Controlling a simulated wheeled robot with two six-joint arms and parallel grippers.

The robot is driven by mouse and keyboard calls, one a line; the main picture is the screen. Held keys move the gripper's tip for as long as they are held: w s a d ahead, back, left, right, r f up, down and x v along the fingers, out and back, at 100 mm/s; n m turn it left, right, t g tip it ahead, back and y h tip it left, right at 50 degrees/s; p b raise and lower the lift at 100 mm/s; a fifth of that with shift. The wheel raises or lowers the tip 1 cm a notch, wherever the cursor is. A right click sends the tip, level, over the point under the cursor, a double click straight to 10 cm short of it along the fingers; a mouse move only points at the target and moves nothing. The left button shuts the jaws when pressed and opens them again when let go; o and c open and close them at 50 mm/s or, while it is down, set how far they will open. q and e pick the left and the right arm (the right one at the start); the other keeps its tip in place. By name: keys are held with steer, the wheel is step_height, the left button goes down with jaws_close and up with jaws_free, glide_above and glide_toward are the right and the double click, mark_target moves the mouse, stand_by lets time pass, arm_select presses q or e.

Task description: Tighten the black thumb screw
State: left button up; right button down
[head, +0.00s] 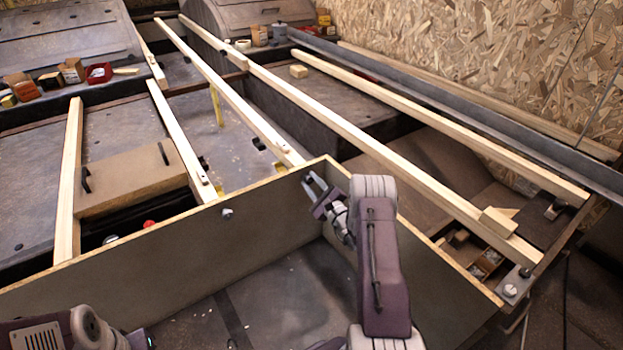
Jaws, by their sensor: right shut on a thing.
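My right gripper (315,188) reaches up to the inner face of the grey panel (270,225) with the pale wooden top edge, near its far right corner. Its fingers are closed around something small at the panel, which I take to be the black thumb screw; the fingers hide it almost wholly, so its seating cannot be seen. A small light knob (227,213) sits on the same panel further left, apart from the gripper. Of my left arm only a part shows at the bottom left; its fingers are out of the picture.
Several long wooden battens (375,150) run away beyond the panel. A brown cardboard-like board (135,182) lies at the left. Small boxes and a red container (99,73) stand at the back left. A metal rail (450,118) runs along the chipboard wall (480,50).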

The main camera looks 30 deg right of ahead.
steer(key=m+p, duration=0.4)
steer(key=m, duration=0.2)
steer(key=shift+s+m+g, duration=0.1)
steer(key=shift+m+g, duration=0.2)
steer(key=shift+d+f+m+h+p, duration=0.15)
steer(key=shift+m+h+p, duration=0.25)
steer(key=shift+m+p, duration=1)
steer(key=shift+m+b, duration=0.45)
steer(key=shift+m, duration=0.25)
steer(key=c, duration=1.1)
jaws_free()
steer(key=shift+s, duration=0.1)
